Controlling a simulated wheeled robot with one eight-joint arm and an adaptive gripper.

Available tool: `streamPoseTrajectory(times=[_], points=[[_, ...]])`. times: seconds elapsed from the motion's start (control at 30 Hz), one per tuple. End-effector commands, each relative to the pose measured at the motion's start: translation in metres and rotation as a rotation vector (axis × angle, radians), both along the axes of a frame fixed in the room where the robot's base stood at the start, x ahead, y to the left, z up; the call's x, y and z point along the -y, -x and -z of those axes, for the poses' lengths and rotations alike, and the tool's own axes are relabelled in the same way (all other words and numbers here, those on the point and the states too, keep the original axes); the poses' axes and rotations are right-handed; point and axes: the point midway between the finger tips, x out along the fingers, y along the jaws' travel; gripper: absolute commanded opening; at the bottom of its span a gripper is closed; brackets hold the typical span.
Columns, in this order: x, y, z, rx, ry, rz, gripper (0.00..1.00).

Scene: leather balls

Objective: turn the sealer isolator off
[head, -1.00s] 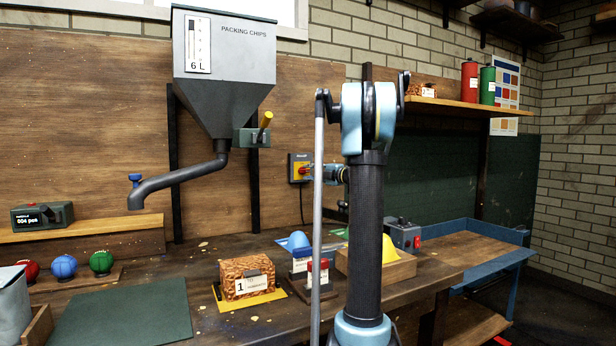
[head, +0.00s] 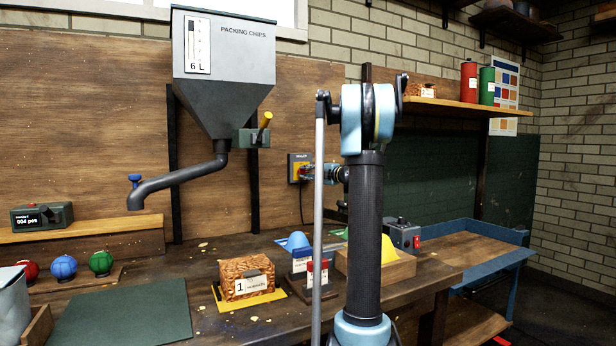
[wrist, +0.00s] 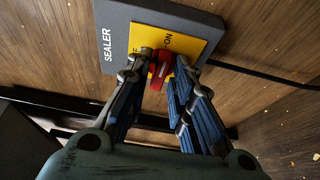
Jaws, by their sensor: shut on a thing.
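The sealer isolator (head: 293,168) is a dark box with a yellow plate on the wooden back wall. In the wrist view the box (wrist: 107,48) reads SEALER, and the yellow plate (wrist: 188,44) shows ON and part of another word. Its red handle (wrist: 160,74) sits between my fingers. My gripper (wrist: 161,64) is shut on the red handle, one finger on each side. In the head view my gripper (head: 309,172) reaches the isolator from the right, and my arm partly covers this area. The fingers hide part of the plate, so the handle's exact setting is unclear.
A black cable (wrist: 260,75) runs from the box. A grey packing chips hopper (head: 222,75) with a bent spout hangs to the left.

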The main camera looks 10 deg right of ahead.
Motion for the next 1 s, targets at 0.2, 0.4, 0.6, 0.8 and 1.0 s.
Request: streamPoseTrajectory(times=[0.2,0.4,0.6,0.8,1.0], points=[[-0.0027,-0.0009,0.0004,0.012,0.04,-0.003,0.0],[-0.0044,-0.0008,-0.0007,0.042,0.135,-0.005,0.0],[-0.0063,-0.0012,-0.0021,0.095,0.298,-0.008,0.0],[-0.008,-0.0009,-0.0039,0.155,0.479,-0.01,0.0],[-0.0083,-0.0011,-0.005,0.214,0.658,-0.009,0.0]])
